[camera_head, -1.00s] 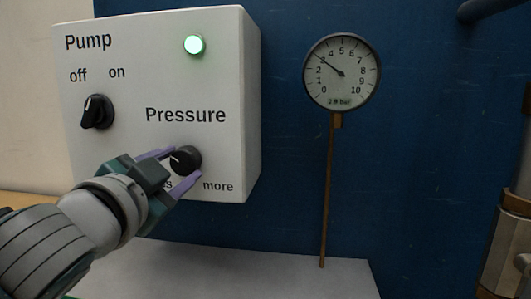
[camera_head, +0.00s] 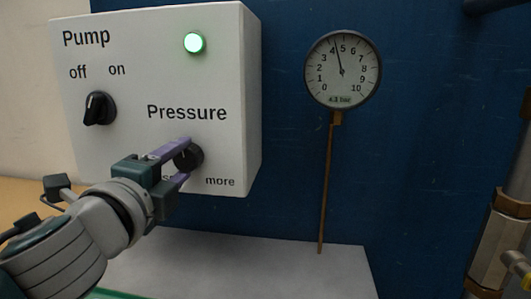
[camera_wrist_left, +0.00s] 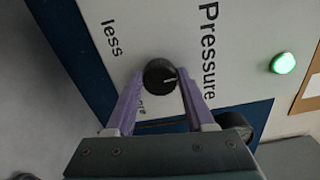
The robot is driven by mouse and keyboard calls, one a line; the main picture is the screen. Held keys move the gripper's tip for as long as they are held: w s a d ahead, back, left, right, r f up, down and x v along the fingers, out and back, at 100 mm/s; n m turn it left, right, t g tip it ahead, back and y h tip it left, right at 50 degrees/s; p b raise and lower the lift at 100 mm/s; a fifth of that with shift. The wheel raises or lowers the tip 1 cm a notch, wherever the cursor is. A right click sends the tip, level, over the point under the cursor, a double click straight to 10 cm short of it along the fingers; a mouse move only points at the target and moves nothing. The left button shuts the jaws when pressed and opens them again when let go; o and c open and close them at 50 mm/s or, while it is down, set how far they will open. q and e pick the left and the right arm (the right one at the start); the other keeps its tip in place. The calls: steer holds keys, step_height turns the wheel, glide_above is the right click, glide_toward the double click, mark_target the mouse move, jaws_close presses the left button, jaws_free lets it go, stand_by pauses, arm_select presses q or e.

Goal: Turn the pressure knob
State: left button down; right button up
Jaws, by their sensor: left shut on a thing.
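The black round pressure knob (camera_head: 190,154) sits low on the white control box (camera_head: 215,75), under the word "Pressure". My left gripper (camera_head: 184,160) is shut on it, with one purple finger on either side. In the left wrist view the knob (camera_wrist_left: 160,76) shows between the fingertips, its white mark pointing right. The "less" label is partly hidden by the gripper in the head view; "more" is readable. The round gauge (camera_head: 342,70) to the right of the box has its needle between 4 and 5, and its display seems to read 4.3 bar. My right gripper is not in view.
The black pump knob (camera_head: 99,108) is at the box's upper left, under "off" and "on". A green light (camera_head: 194,42) is lit near the box top. A thin copper pipe (camera_head: 327,190) runs down from the gauge. Metal piping with brass fittings (camera_head: 497,240) stands at the right edge.

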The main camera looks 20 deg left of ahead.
arm_select(q)
steer(key=m+p, duration=0.1)
steer(key=m, duration=0.4)
steer(key=shift+r+m, duration=0.15)
steer(key=shift+m, duration=0.15)
steer(key=shift+d+m+p, duration=0.1)
steer(key=shift+m+p, duration=0.75)
steer(key=shift+m, duration=1.35)
steer(key=shift+c, duration=1.3)
jaws_free()
steer(key=b+v, duration=0.1)
steer(key=v, duration=0.9)
